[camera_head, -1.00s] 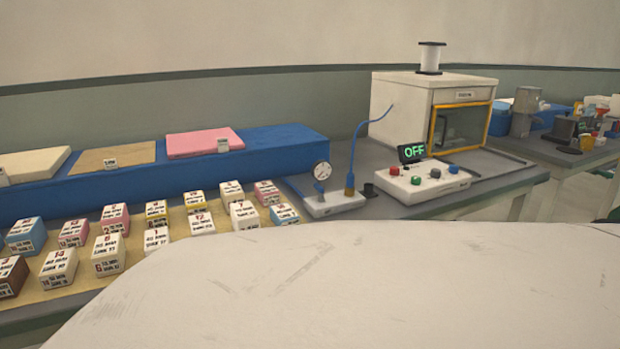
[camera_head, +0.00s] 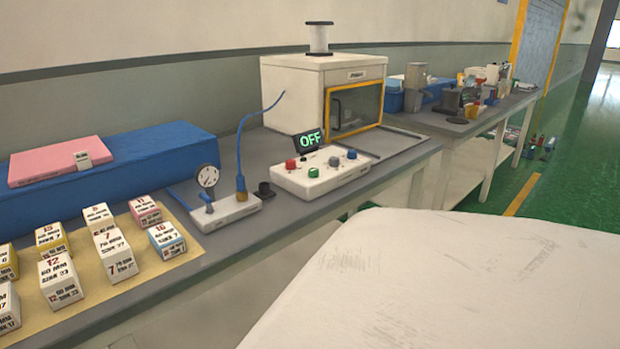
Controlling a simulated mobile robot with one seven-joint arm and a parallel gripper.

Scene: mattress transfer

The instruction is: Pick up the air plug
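The plug end stands upright on a small white block (camera_head: 228,211) that also carries a round pressure gauge (camera_head: 207,178). I cannot tell how firmly it sits in the block. A small black fitting (camera_head: 265,191) stands just right of the block on the grey bench (camera_head: 300,222). My gripper is not in view.
A white control box (camera_head: 320,178) with coloured knobs and an "OFF" display (camera_head: 309,140) stands right of the hose. Behind it is a white cabinet (camera_head: 290,90) with an orange-framed door. Numbered boxes (camera_head: 115,256) stand at left. Green floor (camera_head: 585,170) is open at right.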

